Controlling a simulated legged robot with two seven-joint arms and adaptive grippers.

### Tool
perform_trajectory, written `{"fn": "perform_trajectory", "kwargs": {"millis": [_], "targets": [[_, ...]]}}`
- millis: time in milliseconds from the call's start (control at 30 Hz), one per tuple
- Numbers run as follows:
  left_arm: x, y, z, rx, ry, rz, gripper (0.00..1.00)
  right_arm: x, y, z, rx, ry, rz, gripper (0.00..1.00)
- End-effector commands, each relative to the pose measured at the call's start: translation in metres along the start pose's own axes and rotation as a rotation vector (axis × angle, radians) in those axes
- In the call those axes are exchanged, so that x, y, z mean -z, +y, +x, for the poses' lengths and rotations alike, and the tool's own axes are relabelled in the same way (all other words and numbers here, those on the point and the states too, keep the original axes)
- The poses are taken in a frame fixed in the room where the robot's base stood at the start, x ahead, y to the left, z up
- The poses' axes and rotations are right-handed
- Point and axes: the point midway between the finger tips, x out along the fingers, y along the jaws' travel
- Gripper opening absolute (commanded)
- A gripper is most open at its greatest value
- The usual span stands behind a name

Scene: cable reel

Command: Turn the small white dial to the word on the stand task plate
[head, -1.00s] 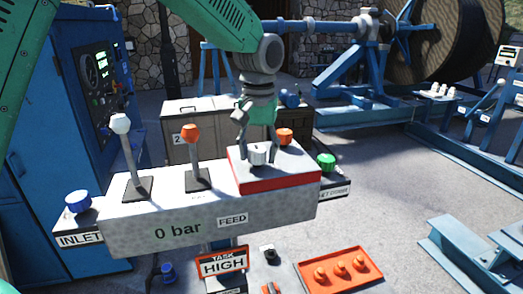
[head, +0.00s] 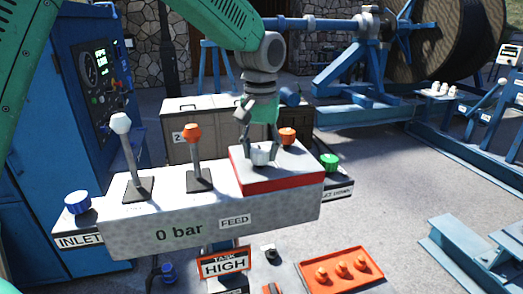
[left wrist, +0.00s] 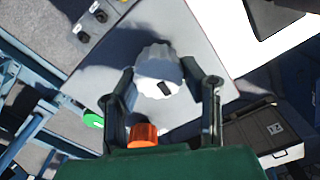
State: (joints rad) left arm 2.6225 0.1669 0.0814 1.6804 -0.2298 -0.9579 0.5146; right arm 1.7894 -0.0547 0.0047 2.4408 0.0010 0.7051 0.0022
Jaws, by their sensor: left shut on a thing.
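The small white dial (head: 261,155) sits on the white top of a red-edged block (head: 290,180) at the right of the grey console. My left gripper (head: 259,152) comes down from above and is shut on the dial. In the left wrist view the dial (left wrist: 158,72) shows a ribbed edge and a dark mark, with a finger on each side. The task plate (head: 223,264) on the stand reads "HIGH". Any words around the dial are too small to read or hidden. My right gripper is not in view.
An orange knob (head: 287,136) stands close behind the dial. A white-topped lever (head: 124,150) and an orange-topped lever (head: 195,155) rise to the left. A green knob (head: 329,161) is at the right, and an orange tray (head: 340,275) lies below.

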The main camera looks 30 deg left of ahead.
Motion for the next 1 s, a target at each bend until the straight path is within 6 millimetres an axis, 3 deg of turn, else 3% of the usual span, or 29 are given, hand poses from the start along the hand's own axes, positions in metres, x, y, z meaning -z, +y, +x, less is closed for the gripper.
{"fn": "perform_trajectory", "kwargs": {"millis": [833, 867, 900, 1000], "targets": [[-0.0013, 0.0008, 0.0012, -0.001, -0.003, 0.001, 0.08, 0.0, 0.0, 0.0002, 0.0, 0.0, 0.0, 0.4], [-0.0013, 0.0008, 0.0012, -0.001, -0.003, 0.001, 0.43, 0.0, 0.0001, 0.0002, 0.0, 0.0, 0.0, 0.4], [-0.0013, 0.0008, 0.0012, -0.001, -0.003, 0.001, 0.57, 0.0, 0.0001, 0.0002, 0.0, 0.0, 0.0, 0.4], [-0.0014, 0.0008, 0.0008, -0.002, -0.002, 0.001, 0.57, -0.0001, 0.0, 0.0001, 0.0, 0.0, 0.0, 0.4]]}}
